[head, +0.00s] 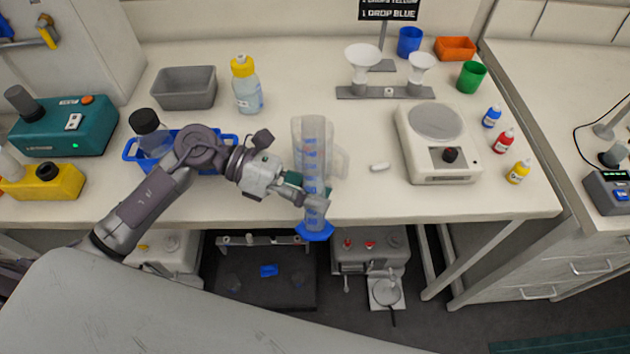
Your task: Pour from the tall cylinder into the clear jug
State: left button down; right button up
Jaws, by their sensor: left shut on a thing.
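The tall cylinder (314,208) is clear with blue markings and a blue foot (314,233). My left gripper (317,200) is shut around its lower part. The cylinder looks close to upright, and its foot shows in front of the table's front edge. The clear jug (341,162) is mostly hidden behind the cylinder; its pale, see-through side and handle show to the right. I cannot tell where the cylinder's top ends against the jug, or what liquid either one holds. My right gripper is not in view.
A white balance (437,147) stands right of the jug, with a small white piece (379,167) between them. Small dropper bottles (504,141) line the right edge. Behind are a funnel stand (386,92), a yellow-capped bottle (247,91) and a grey bin (184,93). A blue tray (131,151) lies behind my left arm.

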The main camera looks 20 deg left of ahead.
aim_at(316, 169)
pick_arm(q)
jog(key=shift+s+d+r+n+g+h+p, duration=0.25)
jog(key=shift+s+r+n+p, duration=0.4)
jog(key=shift+p, duration=0.7)
jog(key=shift+s+d+r+n+g+h+p, duration=0.1)
jog(key=shift+s+r+n+g+h+p, duration=0.35)
jog(key=shift+p, duration=0.85)
jog(key=r+p, duration=0.1)
jog(key=s+r+n+p, duration=0.1)
jog(key=p, duration=0.1)
jog(key=r+n+p, duration=0.1)
jog(key=shift+s+d, duration=0.2)
jog(key=shift+s, duration=0.1)
jog(key=shift+w+a+r+n+g+h+p, duration=0.1)
jog(key=shift+w+r+n+g+h+p, duration=0.25)
jog(key=shift+r+p, duration=0.3)
jog(key=shift+w+a+r+n+g+h+p, duration=0.1)
jog(key=shift+r+n+h+p, duration=0.25)
jog(key=shift+r+n+p, duration=0.3)
jog(key=shift+w+r+n+h+p, duration=0.15)
jog(key=shift+w+r+n+p, duration=0.15)
jog(key=shift+r, duration=0.25)
jog(key=shift+w+r+n+h+p, duration=0.2)
jog(key=shift+r+n, duration=0.2)
jog(key=shift+r, duration=0.15)
jog(key=shift+f, duration=0.1)
jog(key=shift+r, duration=0.3)
jog(key=shift+w+a+r+n+h+p, duration=0.15)
jog(key=shift+r+n+h+p, duration=0.1)
jog(key=shift+r+n+p, duration=0.45)
